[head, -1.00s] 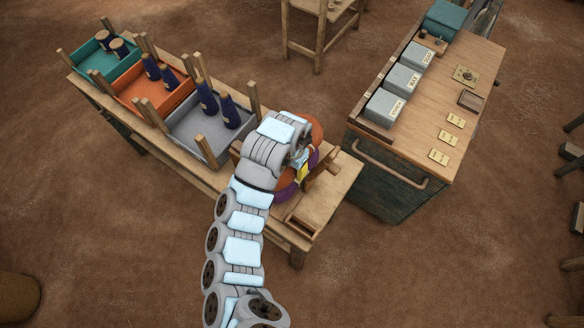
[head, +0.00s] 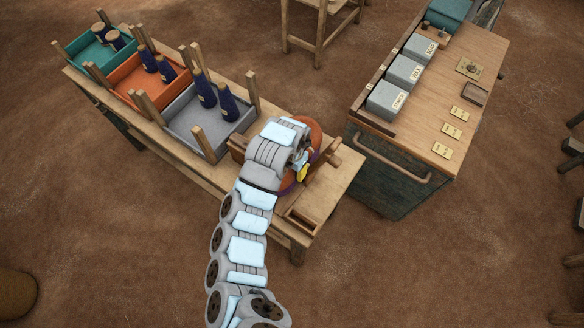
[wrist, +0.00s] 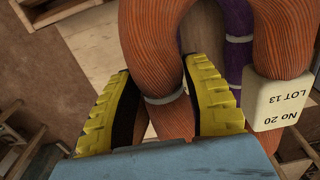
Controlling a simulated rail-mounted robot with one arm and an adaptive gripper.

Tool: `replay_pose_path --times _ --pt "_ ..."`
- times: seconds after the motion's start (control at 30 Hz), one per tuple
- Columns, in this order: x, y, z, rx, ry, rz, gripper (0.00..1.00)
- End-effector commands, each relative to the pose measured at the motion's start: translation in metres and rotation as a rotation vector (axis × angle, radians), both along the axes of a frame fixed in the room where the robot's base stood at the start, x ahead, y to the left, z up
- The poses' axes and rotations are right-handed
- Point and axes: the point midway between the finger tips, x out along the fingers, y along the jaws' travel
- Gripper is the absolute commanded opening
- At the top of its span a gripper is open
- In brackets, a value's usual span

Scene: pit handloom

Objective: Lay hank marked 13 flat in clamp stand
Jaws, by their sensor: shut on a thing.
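The orange hank (wrist: 165,40) fills the upper part of the wrist view, with a pale tie around one strand. Its cream tag (wrist: 277,103) reads "No 20 LOT 13", upside down. My gripper (wrist: 163,70) has its yellow fingers on both sides of an orange strand and is shut on it. A purple strand (wrist: 238,45) with a white tie shows behind the orange loops. In the head view the orange hank (head: 315,132) is at the wooden clamp stand (head: 322,160), mostly hidden by my arm. I cannot tell whether it lies flat.
The bench carries teal (head: 72,55), orange (head: 128,75) and grey (head: 185,135) trays with upright posts and dark blue bobbins. A small wooden box (head: 300,222) sits at its front end. A cabinet (head: 430,120) with grey boxes stands to the right, across open floor.

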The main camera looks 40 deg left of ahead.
Motion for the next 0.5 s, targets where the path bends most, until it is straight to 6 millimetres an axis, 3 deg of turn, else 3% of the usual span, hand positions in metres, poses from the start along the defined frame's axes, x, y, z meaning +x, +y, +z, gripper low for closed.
replay_pose_path --times 0.5 --pt "0.000 0.000 -0.034 0.001 0.000 -0.001 0.09"
